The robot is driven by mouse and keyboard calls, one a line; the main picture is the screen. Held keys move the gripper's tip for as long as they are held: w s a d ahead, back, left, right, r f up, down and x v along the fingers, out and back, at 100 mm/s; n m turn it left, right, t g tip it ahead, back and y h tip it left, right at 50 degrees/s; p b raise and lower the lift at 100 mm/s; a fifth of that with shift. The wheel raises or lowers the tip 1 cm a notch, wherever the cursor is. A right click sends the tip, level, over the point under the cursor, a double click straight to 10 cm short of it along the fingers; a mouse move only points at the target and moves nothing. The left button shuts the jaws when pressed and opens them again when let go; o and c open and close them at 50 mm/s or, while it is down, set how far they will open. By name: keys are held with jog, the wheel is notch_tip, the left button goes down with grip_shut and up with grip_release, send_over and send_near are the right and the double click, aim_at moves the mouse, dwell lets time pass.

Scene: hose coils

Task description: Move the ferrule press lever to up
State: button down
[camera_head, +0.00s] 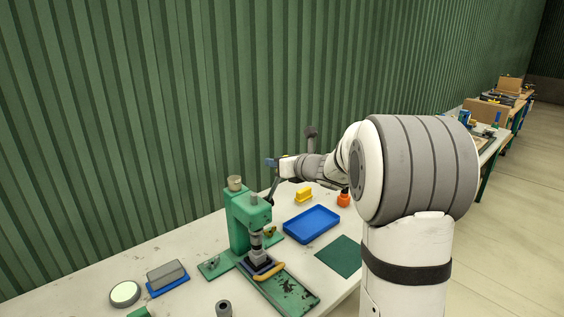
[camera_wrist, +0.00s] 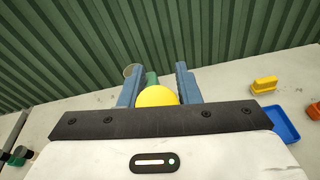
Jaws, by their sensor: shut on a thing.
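The green ferrule press (camera_head: 240,222) stands on the bench in the head view, with a tan cap on top. Its dark lever (camera_head: 273,189) rises from the press's right side, leaning slightly right, up to my gripper (camera_head: 271,162). In the wrist view, the lever's yellow ball knob (camera_wrist: 157,97) sits between the blue fingers of my gripper (camera_wrist: 159,82), which are shut on it. A small part of the green press (camera_wrist: 151,78) shows beyond the knob. The knob is not clearly visible in the head view.
A blue tray (camera_head: 312,224), a yellow block (camera_head: 304,195) and an orange item (camera_head: 344,200) lie right of the press. A grey block on a blue base (camera_head: 167,277) and a round white-faced item (camera_head: 125,294) lie left. A green corrugated wall (camera_head: 150,100) stands behind.

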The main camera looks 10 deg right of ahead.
jog(key=shift+f, duration=0.55)
jog(key=c, duration=1.5)
grip_release()
jog(key=shift+o, duration=1)
jog(key=shift+w+a+f, duration=0.1)
jog(key=shift+w, duration=0.1)
jog(key=shift+o, duration=1)
jog(key=shift+r, duration=0.2)
jog(key=shift+s+d+r, duration=0.15)
jog(key=shift+s+d, duration=0.05)
jog(key=b+v, duration=0.1)
jog(key=v, duration=0.6)
jog(key=shift+s, duration=0.2)
jog(key=shift+c, duration=0.3)
